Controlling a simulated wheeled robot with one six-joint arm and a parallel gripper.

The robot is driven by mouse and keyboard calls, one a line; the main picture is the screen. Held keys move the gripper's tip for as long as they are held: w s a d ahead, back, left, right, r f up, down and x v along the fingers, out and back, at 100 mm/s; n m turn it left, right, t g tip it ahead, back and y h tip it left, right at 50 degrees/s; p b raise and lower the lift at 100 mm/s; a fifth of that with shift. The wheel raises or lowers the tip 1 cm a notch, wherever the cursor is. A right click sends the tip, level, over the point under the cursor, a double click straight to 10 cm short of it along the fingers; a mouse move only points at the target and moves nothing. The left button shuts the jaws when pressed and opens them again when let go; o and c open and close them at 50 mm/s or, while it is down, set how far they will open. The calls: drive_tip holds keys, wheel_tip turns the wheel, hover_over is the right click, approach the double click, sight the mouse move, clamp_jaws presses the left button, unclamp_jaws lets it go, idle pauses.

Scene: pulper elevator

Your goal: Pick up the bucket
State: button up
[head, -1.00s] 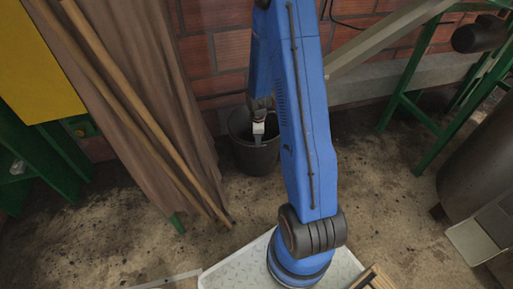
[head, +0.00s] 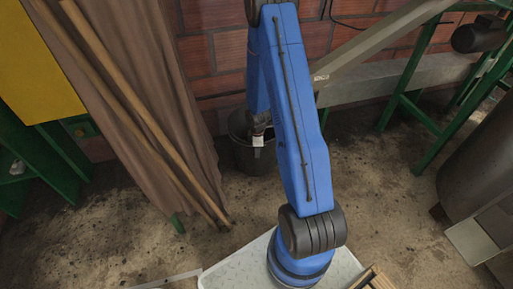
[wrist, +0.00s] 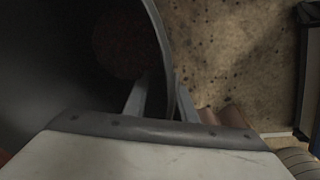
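The dark bucket (head: 246,158) stands upright on the floor against the brick wall, partly hidden by my blue arm. In the head view my gripper (head: 258,140) is at the bucket's rim. In the wrist view the bucket's inside fills the left, and its curved wall (wrist: 160,35) comes down between the two grey fingers of my gripper (wrist: 160,82). One finger is inside the bucket and the other outside. The fingers stand apart, with a gap on the inner side of the wall.
A green stand (head: 425,110) and a grey beam (head: 390,80) are to the right. A grey cylindrical vessel (head: 485,170) stands at the far right. The floor between is open.

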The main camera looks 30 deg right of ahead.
drive_tip(key=shift+f, duration=0.25)
clamp_jaws()
idle(1.4)
